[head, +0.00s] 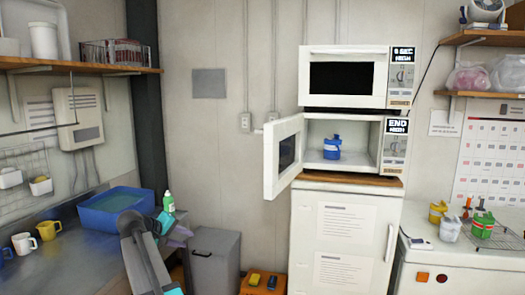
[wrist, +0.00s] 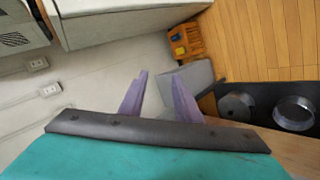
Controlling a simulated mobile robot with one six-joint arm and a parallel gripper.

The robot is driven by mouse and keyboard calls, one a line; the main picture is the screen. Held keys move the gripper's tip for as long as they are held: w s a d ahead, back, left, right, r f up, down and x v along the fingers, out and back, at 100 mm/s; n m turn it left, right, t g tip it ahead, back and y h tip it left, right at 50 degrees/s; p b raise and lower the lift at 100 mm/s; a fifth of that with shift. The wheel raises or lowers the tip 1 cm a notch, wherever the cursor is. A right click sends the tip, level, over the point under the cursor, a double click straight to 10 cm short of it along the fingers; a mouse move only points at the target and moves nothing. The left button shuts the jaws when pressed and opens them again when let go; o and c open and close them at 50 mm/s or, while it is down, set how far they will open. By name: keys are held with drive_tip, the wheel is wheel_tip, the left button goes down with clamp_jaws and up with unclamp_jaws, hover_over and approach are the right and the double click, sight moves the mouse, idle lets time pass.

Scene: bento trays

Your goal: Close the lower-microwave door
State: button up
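The lower microwave (head: 391,160) stands on a wooden board on top of a white fridge. Its door (head: 284,157) is open and swung out to the left, with its dark window partly showing. A blue jar (head: 332,147) stands inside the lit cavity. My gripper (head: 182,226) is low and left of the door, well apart from it, in front of the grey bin. In the wrist view, the two purple fingers of my gripper (wrist: 158,82) are apart with nothing between them. I cannot make out the lower microwave's door in the wrist view.
The upper microwave (head: 346,77), its door shut, sits directly above. The white fridge (head: 344,240) stands below. A grey bin (head: 215,262) and an orange crate (head: 263,287) stand on the floor left of the fridge. A counter with a blue tub (head: 114,206) is at left.

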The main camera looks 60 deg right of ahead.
drive_tip(key=s+d+r+m+g+h, duration=0.1)
drive_tip(key=s+d+r, duration=0.2)
drive_tip(key=r, duration=1)
drive_tip(key=s+d+r+m+g+h, duration=0.1)
drive_tip(key=s+d+r, duration=0.3)
drive_tip(key=r, duration=1)
drive_tip(key=s+d+r+m+g+h, duration=0.1)
drive_tip(key=s+d+r+m+h, duration=0.2)
drive_tip(key=s+r, duration=0.6)
wheel_tip(320, 180, up, 5)
drive_tip(key=shift+d+f+b, duration=0.1)
drive_tip(key=shift+d+b, duration=0.35)
drive_tip(key=shift+d, duration=0.1)
drive_tip(key=shift+s, duration=0.1)
drive_tip(key=p+x, duration=0.3)
drive_tip(key=x, duration=1)
drive_tip(key=shift+s+d+f+p, duration=0.15)
drive_tip(key=shift+s+d+p, duration=0.1)
drive_tip(key=shift+d+p, duration=0.1)
clamp_jaws()
